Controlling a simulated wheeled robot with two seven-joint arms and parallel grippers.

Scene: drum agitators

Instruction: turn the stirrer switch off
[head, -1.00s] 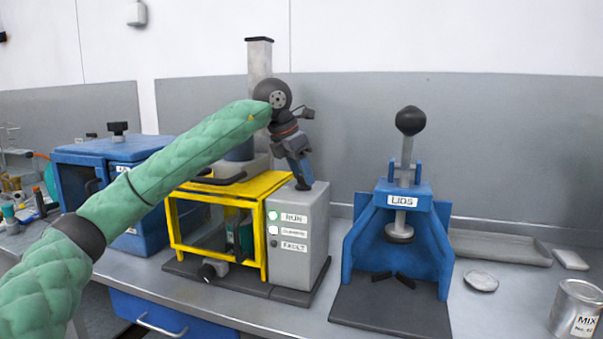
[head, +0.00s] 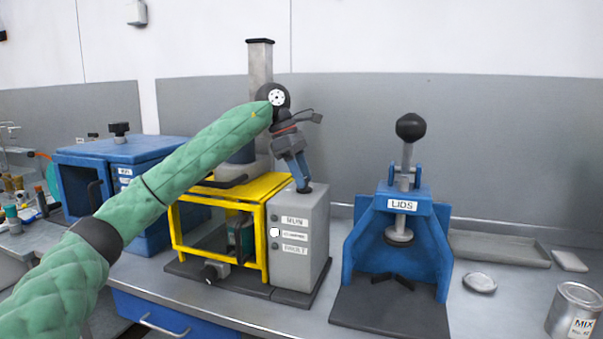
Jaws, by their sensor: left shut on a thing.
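The stirrer machine has a yellow-framed guard box (head: 218,188) with a grey control box (head: 313,228) on its right. The control box front has a RUN lamp (head: 274,218) that looks dark, a white lit lamp (head: 275,231) below it and a dark FAULT lamp (head: 275,245). My left gripper (head: 304,185) points down at the top of the control box and is shut on the stirrer switch there. The fingers hide most of the switch, so its lever position is hard to see. My right gripper is not in view.
A grey column (head: 260,65) rises behind my left wrist. A blue LIDS press (head: 402,235) stands to the right, with a lid (head: 480,282), a tray (head: 498,248) and a MIX can (head: 575,311) beyond. A blue cabinet (head: 145,235) stands left. Bench between the machines is narrow.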

